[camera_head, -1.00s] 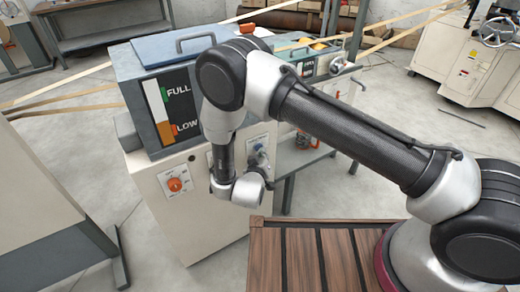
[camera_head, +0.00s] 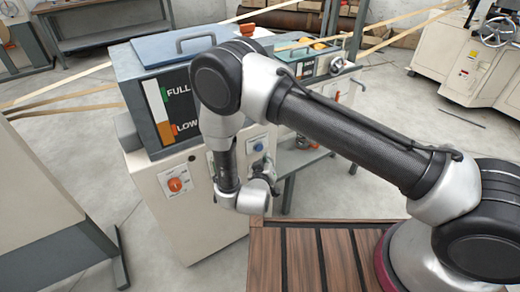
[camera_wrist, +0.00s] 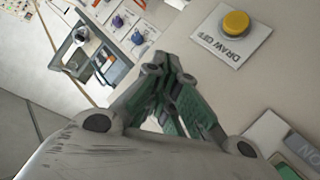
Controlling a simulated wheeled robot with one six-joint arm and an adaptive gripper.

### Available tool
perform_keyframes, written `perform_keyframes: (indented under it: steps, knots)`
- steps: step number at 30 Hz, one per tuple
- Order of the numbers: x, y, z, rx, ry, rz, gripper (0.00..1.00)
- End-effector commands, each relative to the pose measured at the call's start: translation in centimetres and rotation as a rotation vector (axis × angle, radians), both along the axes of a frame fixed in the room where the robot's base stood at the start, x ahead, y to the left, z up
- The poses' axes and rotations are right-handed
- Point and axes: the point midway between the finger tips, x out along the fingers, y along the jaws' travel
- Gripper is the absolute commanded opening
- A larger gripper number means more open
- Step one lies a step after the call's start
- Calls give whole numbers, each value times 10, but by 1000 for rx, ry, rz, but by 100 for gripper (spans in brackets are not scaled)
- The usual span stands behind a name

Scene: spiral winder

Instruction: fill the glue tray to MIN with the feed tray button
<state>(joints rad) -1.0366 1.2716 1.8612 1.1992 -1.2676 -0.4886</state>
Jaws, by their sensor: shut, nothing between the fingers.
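My gripper (camera_wrist: 165,68) is shut and empty, its green-grey fingertips together near a cream panel in the wrist view. A yellow button (camera_wrist: 236,22) labelled "DRAW OFF" sits on that panel, right of and apart from the fingertips. A blue button (camera_wrist: 118,20) is on a white plate farther off; a blue button also shows on the cabinet in the head view (camera_head: 258,147). I cannot read which one is the feed tray button. A teal tray unit (camera_head: 318,65) stands behind my arm with a small dark gauge label (camera_head: 306,68); its level is unreadable.
A blue-lidded tank (camera_head: 165,55) with a FULL/LOW gauge (camera_head: 168,105) tops the cream cabinet (camera_head: 205,215). An orange knob (camera_head: 174,184) is on the cabinet front. My arm hides part of the panel.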

Motion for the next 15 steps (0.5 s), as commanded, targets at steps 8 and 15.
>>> perform_keyframes:
  steps: [8,15]
  knots:
    - [-23,-16,0,-2,0,1,0]
    - [-31,-21,0,-1,1,1,0]
